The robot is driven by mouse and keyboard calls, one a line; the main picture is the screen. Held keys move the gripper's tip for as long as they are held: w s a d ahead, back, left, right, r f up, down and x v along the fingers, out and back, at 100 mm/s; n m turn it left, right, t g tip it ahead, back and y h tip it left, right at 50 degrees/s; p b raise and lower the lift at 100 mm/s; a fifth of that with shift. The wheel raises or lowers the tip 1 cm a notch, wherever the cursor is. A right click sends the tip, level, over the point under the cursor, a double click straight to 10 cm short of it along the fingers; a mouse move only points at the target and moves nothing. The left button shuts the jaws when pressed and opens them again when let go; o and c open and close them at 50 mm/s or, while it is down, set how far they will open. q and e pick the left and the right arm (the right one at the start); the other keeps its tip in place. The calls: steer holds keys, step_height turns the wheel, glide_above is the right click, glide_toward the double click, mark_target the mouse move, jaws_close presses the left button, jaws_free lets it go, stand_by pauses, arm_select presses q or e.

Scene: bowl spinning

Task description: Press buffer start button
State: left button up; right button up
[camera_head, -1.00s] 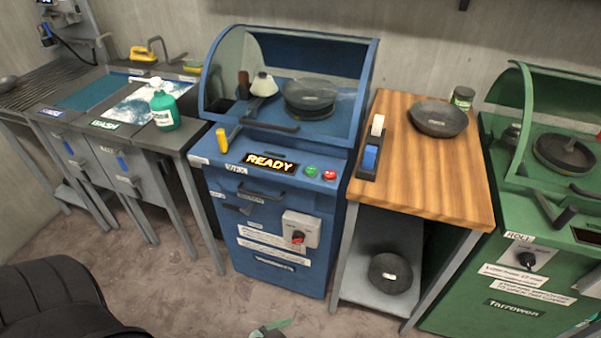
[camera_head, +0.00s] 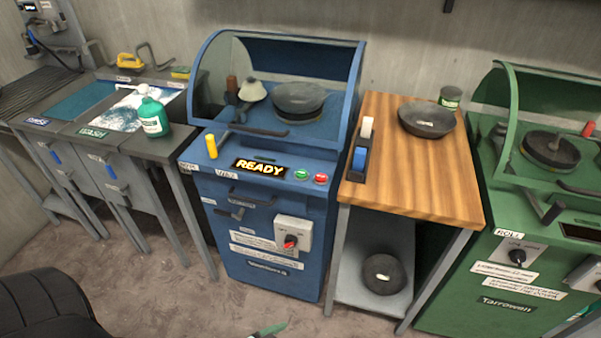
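The blue buffer machine (camera_head: 262,225) stands in the middle of the view, with a lit READY display (camera_head: 260,168) on its front panel. A green button (camera_head: 302,174) and a red button (camera_head: 321,178) sit side by side right of the display. A dark bowl (camera_head: 298,98) is inside under the clear hood (camera_head: 215,75). A yellow-handled lever (camera_head: 212,146) stands at the panel's left. A grey box with a red knob (camera_head: 290,242) is on the lower front. Neither gripper can be made out; a small green and dark piece shows at the bottom edge, unclear what it is.
A wooden-topped table (camera_head: 440,195) with a dark bowl (camera_head: 427,118) and a jar (camera_head: 450,97) stands to the right, then a green machine (camera_head: 500,260). A wash sink bench (camera_head: 90,130) with a green bottle (camera_head: 153,117) is at left.

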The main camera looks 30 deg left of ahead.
stand_by(0.3)
